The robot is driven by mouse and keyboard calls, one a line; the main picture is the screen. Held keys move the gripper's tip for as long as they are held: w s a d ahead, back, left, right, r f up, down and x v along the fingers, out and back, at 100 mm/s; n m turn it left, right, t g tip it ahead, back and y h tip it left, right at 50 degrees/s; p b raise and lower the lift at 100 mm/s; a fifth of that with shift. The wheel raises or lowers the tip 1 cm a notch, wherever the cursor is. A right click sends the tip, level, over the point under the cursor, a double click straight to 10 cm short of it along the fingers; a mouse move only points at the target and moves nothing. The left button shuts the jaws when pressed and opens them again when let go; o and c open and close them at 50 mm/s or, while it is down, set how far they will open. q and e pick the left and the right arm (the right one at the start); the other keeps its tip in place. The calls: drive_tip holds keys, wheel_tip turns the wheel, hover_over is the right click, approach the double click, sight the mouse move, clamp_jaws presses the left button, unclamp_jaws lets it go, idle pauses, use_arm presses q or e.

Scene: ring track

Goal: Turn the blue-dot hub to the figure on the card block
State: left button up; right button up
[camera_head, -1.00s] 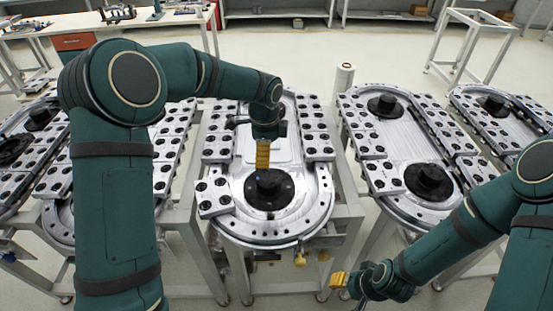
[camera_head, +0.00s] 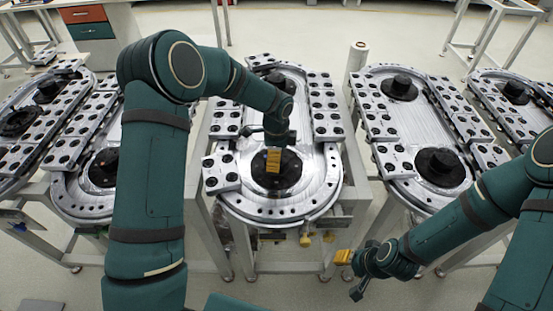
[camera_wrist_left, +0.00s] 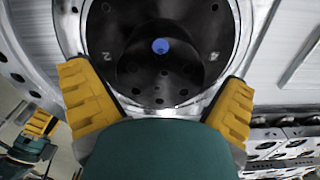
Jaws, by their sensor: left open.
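The blue-dot hub (camera_wrist_left: 160,72) is a dark round boss on a wider black disc. Its blue dot (camera_wrist_left: 160,46) shows on top in the left wrist view. Small pale marks sit on the disc at both sides, too small to read surely. In the head view the hub's disc (camera_head: 268,183) lies at the near end of the middle ring track, partly behind my left gripper (camera_head: 273,161). I cannot pick out the card block.
The middle ring track (camera_head: 237,207) has rows of drilled silver blocks (camera_head: 326,108) along its sides. Another track with a black hub (camera_head: 439,166) stands to the right, and more tracks stand left. A white roll (camera_head: 358,57) stands behind. Open floor lies in front.

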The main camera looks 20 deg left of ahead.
use_arm(q)
drive_tip(key=shift+f, duration=0.7)
drive_tip(key=c, duration=0.9)
drive_tip(key=shift+n, duration=0.3)
